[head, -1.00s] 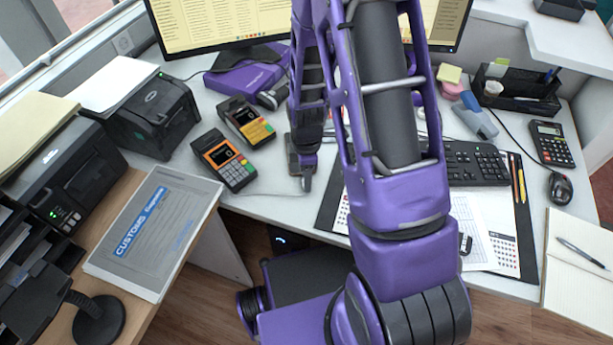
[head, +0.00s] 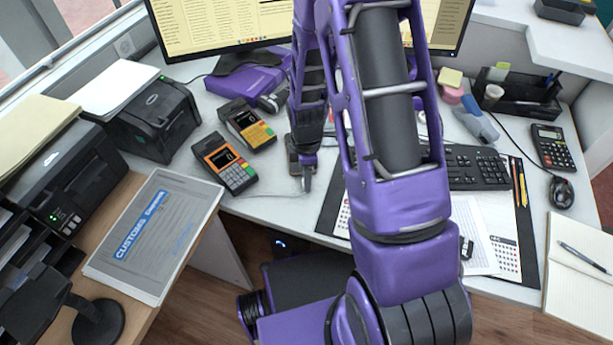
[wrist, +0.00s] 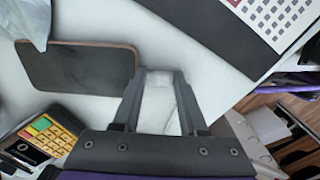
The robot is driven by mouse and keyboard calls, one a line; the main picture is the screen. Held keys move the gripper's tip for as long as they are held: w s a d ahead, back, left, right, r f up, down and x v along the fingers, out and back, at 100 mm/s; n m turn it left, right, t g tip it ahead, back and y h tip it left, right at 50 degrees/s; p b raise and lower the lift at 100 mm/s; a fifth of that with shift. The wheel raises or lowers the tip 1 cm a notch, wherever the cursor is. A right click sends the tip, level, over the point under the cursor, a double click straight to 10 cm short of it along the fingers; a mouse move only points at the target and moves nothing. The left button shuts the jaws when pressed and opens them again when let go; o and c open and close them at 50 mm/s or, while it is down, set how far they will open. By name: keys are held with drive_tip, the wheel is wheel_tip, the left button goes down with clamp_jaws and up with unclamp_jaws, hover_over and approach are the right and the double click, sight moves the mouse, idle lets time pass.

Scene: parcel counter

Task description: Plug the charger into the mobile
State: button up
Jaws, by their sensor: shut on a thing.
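The mobile (wrist: 80,68) looks like a dark slab with a brown edge, lying on the white desk at the upper left in the wrist view. In the head view I cannot make it out behind my arm. My gripper (wrist: 159,75) is shut on a pale piece (wrist: 158,108), which looks like the charger's plug, held between the fingers. In the head view my gripper (head: 307,178) is low over the desk's front part; the charger cannot be made out there.
Two card terminals (head: 224,162) stand left of my gripper; a yellow one (wrist: 48,130) shows at the wrist view's lower left. A dark desk mat (head: 332,208) with papers lies to the right, beside the keyboard (head: 478,165). A clear plastic thing (wrist: 25,22) is near the mobile.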

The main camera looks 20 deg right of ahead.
drive_tip(key=o, duration=1.1)
drive_tip(key=shift+c, duration=0.2)
drive_tip(key=shift+r, duration=0.1)
wheel_tip(320, 180, up, 17)
drive_tip(key=p, duration=0.2)
drive_tip(key=shift+p, duration=0.3)
drive_tip(key=shift+r, duration=0.15)
